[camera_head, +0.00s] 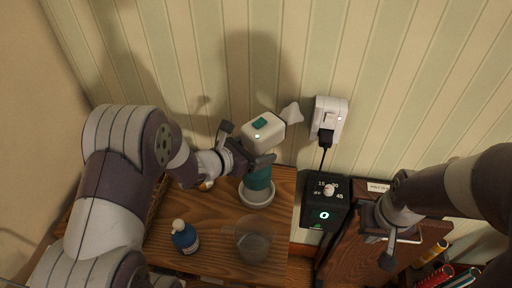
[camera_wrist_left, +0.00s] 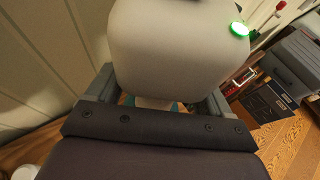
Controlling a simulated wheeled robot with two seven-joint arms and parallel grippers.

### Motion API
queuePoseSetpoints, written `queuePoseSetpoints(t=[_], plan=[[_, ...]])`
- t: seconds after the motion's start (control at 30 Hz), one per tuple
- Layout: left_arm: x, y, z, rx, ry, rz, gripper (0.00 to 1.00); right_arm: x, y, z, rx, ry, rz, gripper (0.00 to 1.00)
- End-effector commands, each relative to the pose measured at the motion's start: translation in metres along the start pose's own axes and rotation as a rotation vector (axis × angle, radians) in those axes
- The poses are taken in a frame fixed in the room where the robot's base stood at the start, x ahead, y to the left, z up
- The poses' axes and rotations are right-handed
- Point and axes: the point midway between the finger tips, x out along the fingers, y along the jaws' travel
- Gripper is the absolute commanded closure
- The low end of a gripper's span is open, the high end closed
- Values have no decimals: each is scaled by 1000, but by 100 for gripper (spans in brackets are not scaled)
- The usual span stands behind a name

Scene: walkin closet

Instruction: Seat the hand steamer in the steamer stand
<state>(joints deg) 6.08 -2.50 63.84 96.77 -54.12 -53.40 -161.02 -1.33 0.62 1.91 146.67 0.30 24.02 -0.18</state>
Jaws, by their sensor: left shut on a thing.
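The hand steamer (camera_head: 263,132) has a white head with a teal button, a small light and a pale nozzle pointing right. Its teal handle points down toward the steamer stand (camera_head: 257,197), a white round base on the wooden top. The handle's lower end overlaps the stand's ring; I cannot tell whether it rests inside or just above. My left gripper (camera_head: 250,160) is shut on the steamer just below its head. In the left wrist view the white head (camera_wrist_left: 175,50) fills the space between the fingers. My right gripper (camera_head: 388,248) is away to the right; its jaw opening is unclear.
A blue bottle (camera_head: 184,238) and a clear cup (camera_head: 253,240) stand on the wooden top (camera_head: 217,240) in front of the stand. A black timer box (camera_head: 324,213) is right of it, its cord running up to a white wall outlet (camera_head: 328,118). The striped wall is close behind.

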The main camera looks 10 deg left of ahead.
Motion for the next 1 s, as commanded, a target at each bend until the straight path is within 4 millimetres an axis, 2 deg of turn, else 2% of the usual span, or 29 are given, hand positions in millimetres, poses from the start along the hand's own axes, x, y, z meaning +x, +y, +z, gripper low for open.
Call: queuePoseSetpoints(t=[0.17, 0.6, 0.77, 1.0], plan=[[8, 0, -17, 1, -4, 1, 100, 10, 0, 1, 0, 0, 0, 100], [22, 0, -53, 1, -5, 1, 100, 56, 0, 7, 0, 0, 0, 100], [25, 1, -60, 2, -5, 2, 100, 64, 0, 8, 0, 0, 0, 100], [25, 1, -59, 1, -5, 1, 100, 64, 0, 8, 0, 0, 0, 100]])
